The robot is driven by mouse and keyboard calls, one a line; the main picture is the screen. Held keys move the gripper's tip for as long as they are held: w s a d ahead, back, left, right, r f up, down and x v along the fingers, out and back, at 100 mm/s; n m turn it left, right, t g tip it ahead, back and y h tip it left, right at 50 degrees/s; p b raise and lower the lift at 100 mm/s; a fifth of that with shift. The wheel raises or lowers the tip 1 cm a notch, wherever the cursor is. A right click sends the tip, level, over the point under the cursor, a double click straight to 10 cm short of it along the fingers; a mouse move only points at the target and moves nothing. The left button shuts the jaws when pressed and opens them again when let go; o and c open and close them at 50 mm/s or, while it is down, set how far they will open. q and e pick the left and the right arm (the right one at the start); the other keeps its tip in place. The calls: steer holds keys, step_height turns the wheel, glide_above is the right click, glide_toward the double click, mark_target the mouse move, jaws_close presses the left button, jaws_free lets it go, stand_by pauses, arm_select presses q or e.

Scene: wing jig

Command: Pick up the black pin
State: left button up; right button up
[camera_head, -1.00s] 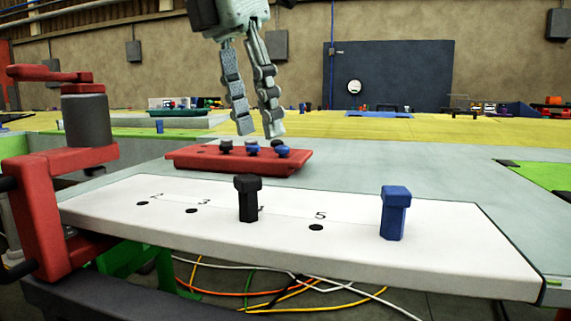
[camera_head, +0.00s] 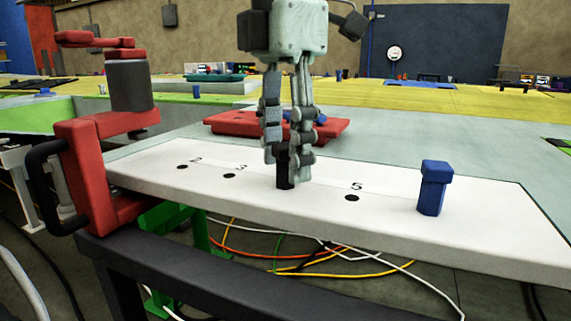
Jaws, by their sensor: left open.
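The black pin (camera_head: 284,181) stands upright in the white board (camera_head: 300,205), at the hole between those marked 3 and 5. My left gripper (camera_head: 288,163) points down from above with its fingers around the pin, one on each side. The fingers are open; whether either one touches the pin I cannot tell. The fingers partly hide the pin's head and right side. My right gripper is not in view.
A blue pin (camera_head: 433,188) stands upright in the board to the right. A red tray (camera_head: 228,123) holding blue pins lies behind the gripper. A red clamp (camera_head: 95,170) grips the board's left end. Cables hang below the board.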

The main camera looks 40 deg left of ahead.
mark_target(285, 145)
arm_select(q)
steer(key=shift+c, duration=0.4)
jaws_close()
steer(key=shift+r, duration=0.15)
step_height(285, 145, up, 10)
steer(key=shift+f, duration=0.1)
